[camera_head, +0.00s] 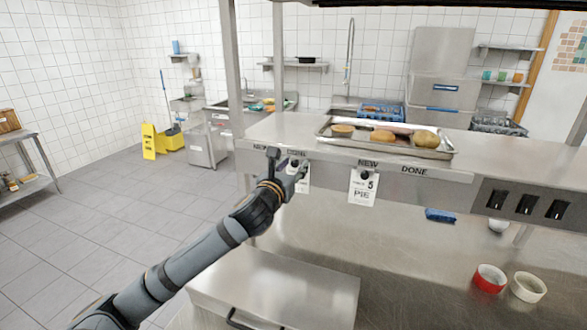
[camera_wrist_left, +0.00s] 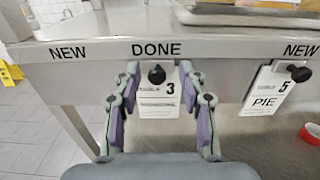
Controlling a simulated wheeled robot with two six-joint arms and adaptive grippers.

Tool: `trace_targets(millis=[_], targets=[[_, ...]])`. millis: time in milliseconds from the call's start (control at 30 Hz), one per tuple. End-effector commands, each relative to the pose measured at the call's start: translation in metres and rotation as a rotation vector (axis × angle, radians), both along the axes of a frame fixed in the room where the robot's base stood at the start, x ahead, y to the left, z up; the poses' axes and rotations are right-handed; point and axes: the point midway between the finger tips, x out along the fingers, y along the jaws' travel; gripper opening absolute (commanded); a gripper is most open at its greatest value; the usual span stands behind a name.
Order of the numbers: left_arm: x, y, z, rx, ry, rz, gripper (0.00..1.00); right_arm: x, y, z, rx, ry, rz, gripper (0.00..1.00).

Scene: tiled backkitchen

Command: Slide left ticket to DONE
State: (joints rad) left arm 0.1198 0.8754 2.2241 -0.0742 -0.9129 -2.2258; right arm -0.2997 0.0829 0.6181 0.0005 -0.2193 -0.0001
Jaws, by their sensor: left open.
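The left ticket (camera_wrist_left: 158,103), a white slip marked 3, hangs by a black knob (camera_wrist_left: 156,74) on the steel rail, below the left DONE label (camera_wrist_left: 156,48). Its right part shows in the head view (camera_head: 304,181), partly hidden by my gripper. My left gripper (camera_wrist_left: 161,86) is open in front of the rail, one finger on each side of the knob and ticket. I cannot tell whether either finger touches them. In the head view my left gripper (camera_head: 285,166) covers part of the label. My right gripper is out of view.
The left NEW label (camera_wrist_left: 68,53) is left of DONE, with bare rail below it. A second ticket (camera_head: 362,187), marked 5 and PIE, hangs under the right NEW label. A tray (camera_head: 392,148) of buns stands on the shelf above. Red (camera_head: 489,278) and cream (camera_head: 528,287) bowls sit below right.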

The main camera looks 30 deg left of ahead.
Motion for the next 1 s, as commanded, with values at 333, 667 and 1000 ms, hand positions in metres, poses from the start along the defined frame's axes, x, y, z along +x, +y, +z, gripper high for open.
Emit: trace_targets(millis=[333, 667, 1000], targets=[[0.0, -0.002, 0.074, 0.0, -0.008, -0.003, 0.42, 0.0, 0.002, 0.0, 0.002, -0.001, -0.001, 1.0], [0.0, -0.002, 0.095, 0.001, -0.002, -0.003, 0.42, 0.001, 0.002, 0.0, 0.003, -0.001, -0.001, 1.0], [0.0, -0.002, 0.095, 0.001, -0.002, -0.003, 0.42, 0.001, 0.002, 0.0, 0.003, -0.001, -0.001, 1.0]])
